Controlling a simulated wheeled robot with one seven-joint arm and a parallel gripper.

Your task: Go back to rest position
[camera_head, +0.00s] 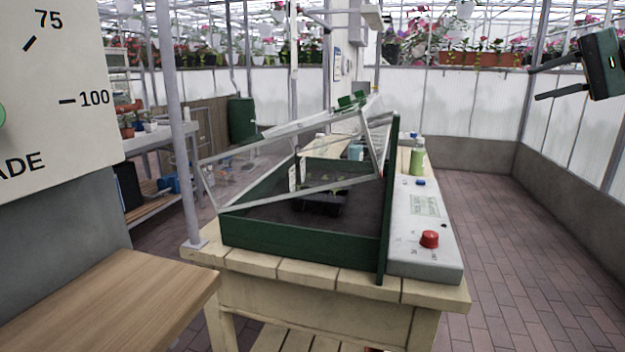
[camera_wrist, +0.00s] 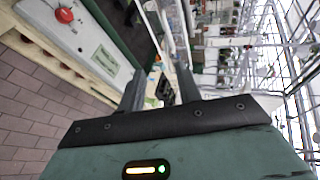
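My gripper (camera_head: 535,83) is raised in the air at the upper right of the head view, well clear of the bench. Its two dark fingers point left and stand apart with nothing between them. In the wrist view the gripper (camera_wrist: 160,80) also shows its fingers spread and empty. The task names no object.
A green cold frame (camera_head: 305,242) with a tilted glass lid (camera_head: 290,160) stands on a wooden bench (camera_head: 310,270). Beside it is a grey panel with a red button (camera_head: 429,239) and a green bottle (camera_head: 417,157). A wooden top (camera_head: 105,300) is front left. Brick floor at right is clear.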

